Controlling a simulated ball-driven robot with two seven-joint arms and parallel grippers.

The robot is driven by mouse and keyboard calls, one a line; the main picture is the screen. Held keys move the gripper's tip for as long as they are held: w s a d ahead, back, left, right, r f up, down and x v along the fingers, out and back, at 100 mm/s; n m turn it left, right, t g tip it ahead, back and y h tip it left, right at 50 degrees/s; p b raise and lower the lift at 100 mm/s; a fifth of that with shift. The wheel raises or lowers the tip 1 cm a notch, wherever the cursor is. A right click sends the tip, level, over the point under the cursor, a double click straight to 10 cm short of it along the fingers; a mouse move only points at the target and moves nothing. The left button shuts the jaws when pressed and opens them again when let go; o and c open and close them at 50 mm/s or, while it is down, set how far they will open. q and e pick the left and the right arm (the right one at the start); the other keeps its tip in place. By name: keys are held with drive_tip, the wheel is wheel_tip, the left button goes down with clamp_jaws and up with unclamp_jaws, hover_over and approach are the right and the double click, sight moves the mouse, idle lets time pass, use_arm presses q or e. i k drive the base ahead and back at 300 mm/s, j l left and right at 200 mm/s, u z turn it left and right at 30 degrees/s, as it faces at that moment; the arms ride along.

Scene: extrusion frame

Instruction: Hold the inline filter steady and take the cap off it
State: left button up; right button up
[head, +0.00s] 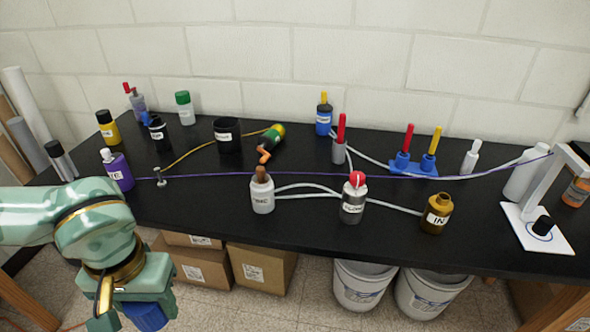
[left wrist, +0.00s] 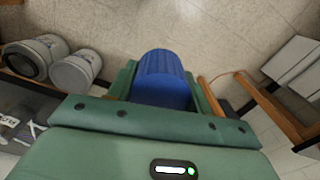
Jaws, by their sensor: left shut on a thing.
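My left gripper (head: 140,300) is in front of the bench's front edge, at the lower left, below the black top. It is shut on a blue ribbed cylinder (head: 147,317), which also shows between the jaws in the left wrist view (left wrist: 163,72). I cannot tell whether this is the filter or its cap. A gold-brown vessel (head: 436,215) with a label reading IN stands upright at the bench's front right, its neck bare. No piece can be surely read as the inline filter. My right gripper is not in view.
On the black bench (head: 330,255) stand a white bottle (head: 262,197), a grey bottle (head: 353,208) with a red top, a purple bottle (head: 117,172) and a white stand (head: 535,228). Pale tubes and a purple line run between things. Cardboard boxes (head: 262,268) and white buckets (head: 362,287) stand below.

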sight(263, 195)
drive_tip(key=i+z, duration=0.15)
drive_tip(key=z, duration=0.3)
drive_tip(key=i+j+z, duration=0.15)
drive_tip(key=z, duration=0.25)
drive_tip(key=i+j+z, duration=0.15)
drive_tip(key=z, duration=0.3)
drive_tip(key=i+j, duration=0.35)
drive_tip(key=j, duration=0.25)
